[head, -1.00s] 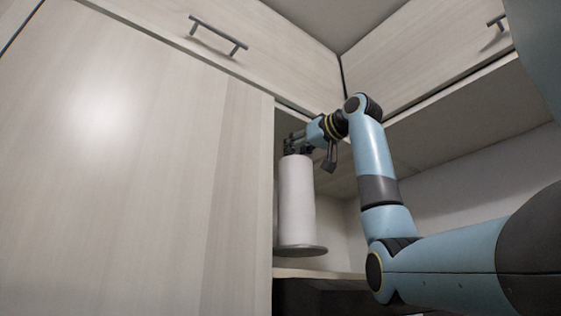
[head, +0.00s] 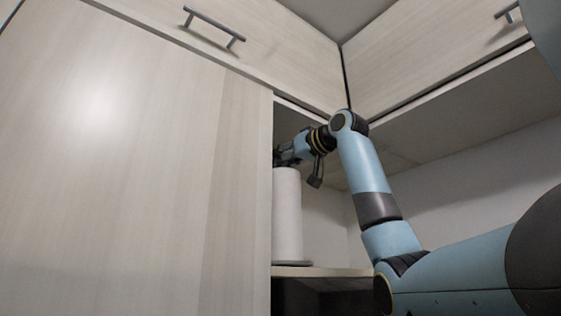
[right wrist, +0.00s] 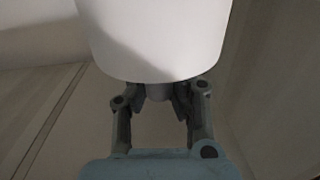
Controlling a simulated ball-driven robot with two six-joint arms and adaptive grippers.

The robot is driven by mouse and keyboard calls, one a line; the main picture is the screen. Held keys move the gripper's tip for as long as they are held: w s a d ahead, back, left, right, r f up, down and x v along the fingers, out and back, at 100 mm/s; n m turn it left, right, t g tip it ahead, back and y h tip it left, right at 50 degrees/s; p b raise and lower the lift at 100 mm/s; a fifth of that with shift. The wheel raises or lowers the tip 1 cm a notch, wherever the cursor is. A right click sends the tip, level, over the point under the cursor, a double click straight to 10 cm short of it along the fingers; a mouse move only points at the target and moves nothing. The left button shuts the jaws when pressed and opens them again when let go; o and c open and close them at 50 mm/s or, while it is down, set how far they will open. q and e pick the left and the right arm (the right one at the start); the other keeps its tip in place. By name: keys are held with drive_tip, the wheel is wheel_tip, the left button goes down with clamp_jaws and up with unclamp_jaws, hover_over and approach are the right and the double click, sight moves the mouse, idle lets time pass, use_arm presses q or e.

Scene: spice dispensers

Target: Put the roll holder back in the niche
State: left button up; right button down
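The roll holder (head: 287,220) is a white paper roll on a dark round base. It stands upright inside the niche (head: 325,271), close to the niche's left side, and its left part is hidden by the large cabinet panel. Its base is at the shelf's height; I cannot tell for sure whether it touches. My right gripper (head: 280,158) is at the top of the roll. In the right wrist view the gripper's fingers (right wrist: 160,98) close around a grey knob at the roll's end, and the white roll (right wrist: 155,35) fills the top. My left gripper is not in view.
A large wooden panel (head: 130,170) borders the niche on the left. Upper cabinets with bar handles (head: 214,27) run above it. The niche has room to the right of the roll, under the upper cabinet's underside (head: 440,120).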

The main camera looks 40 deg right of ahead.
drive_tip(key=shift+f, duration=0.2)
drive_tip(key=c, duration=1.4)
unclamp_jaws()
drive_tip(key=shift+f, duration=0.1)
drive_tip(key=s+b, duration=0.1)
drive_tip(key=s, duration=0.3)
drive_tip(key=s+b, duration=0.2)
drive_tip(key=s, duration=0.2)
drive_tip(key=s+b, duration=0.2)
drive_tip(key=s, duration=0.2)
drive_tip(key=shift+a, duration=0.25)
